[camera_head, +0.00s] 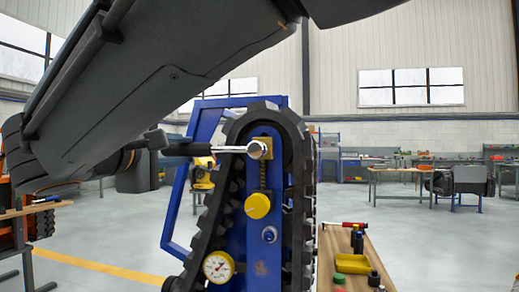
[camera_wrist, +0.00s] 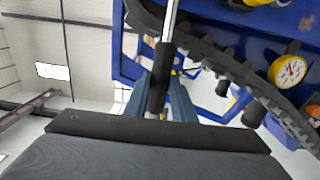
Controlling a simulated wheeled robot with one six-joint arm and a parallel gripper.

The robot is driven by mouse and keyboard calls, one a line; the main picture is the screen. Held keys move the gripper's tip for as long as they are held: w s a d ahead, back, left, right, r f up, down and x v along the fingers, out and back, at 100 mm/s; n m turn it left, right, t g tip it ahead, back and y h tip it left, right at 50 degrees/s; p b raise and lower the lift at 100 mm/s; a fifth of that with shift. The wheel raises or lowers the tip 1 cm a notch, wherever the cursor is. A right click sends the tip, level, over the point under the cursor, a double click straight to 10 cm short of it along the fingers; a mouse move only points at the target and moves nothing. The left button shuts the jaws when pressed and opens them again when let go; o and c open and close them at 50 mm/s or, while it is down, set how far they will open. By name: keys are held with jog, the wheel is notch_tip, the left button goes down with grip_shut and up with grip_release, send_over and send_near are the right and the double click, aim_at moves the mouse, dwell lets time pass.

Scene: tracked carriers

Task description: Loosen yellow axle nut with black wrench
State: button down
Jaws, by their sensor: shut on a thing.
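The black wrench (camera_head: 190,150) has a black handle and a bright silver shaft. It lies nearly level in the head view. My gripper (camera_head: 160,142) is shut on its handle end. The round silver wrench head (camera_head: 257,149) overlaps a yellow piece (camera_head: 267,144) at the top of the blue track carrier; this looks like the axle nut area, mostly hidden by the head. I cannot tell whether the head is fully seated. In the wrist view the handle (camera_wrist: 161,80) and shaft run up toward the top edge; my gripper's dark body fills the bottom.
A black rubber track (camera_head: 226,160) wraps the blue carrier (camera_head: 276,215). Below the wrench are a yellow round knob (camera_head: 257,205) and a dial gauge (camera_head: 218,266). A wooden bench (camera_head: 340,245) with a yellow tray (camera_head: 352,263) and small bottles stands at right. Open floor lies beyond.

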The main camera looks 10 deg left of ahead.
jog(key=shift+f+n, duration=0.5)
jog(key=shift+f, duration=0.15)
jog(key=shift+d+f+n, duration=0.15)
jog(key=shift+f+n, duration=0.45)
jog(key=shift+f, duration=0.15)
jog(key=shift+d+f+n+p, duration=0.2)
jog(key=shift+f+n+p, duration=0.2)
jog(key=shift+f+n, duration=0.3)
jog(key=shift+f, duration=0.1)
jog(key=shift+d+f+n, duration=0.3)
jog(key=shift+f+n, duration=0.2)
jog(key=shift+f, duration=0.15)
jog(key=shift+f, duration=0.1)
